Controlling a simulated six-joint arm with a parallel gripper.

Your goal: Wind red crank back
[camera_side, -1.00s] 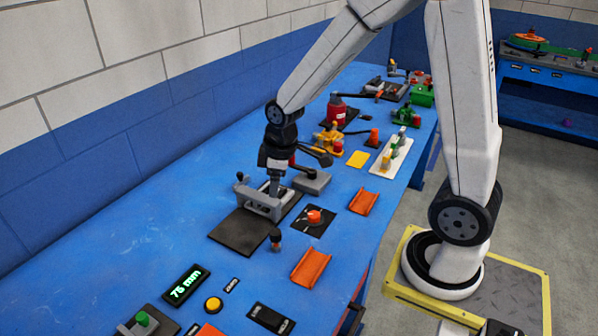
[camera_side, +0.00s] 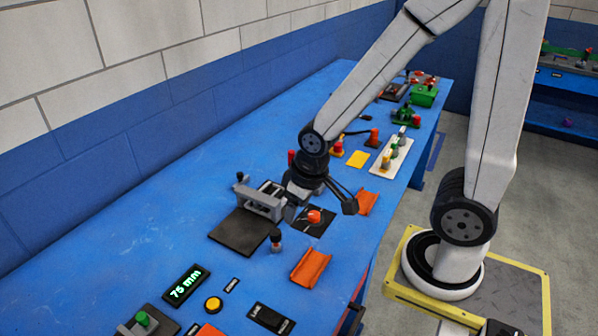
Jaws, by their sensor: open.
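A red-orange crank knob (camera_side: 314,217) sits on a small black plate (camera_side: 322,229) on the blue bench; I take it for the red crank. My gripper (camera_side: 321,208) is open and empty, pointing down close above this knob, with one finger to its left and one to its right. I cannot tell whether it touches the knob. My gripper hides the far part of the black plate and some of the crank.
A grey vise-like frame (camera_side: 259,203) with a dark pad (camera_side: 238,233) stands just left. A dark red-topped knob (camera_side: 276,239) stands nearer the camera. Orange channels (camera_side: 311,267) lie along the right edge. A green-lit display (camera_side: 186,285) sits front left. Bare bench lies far left.

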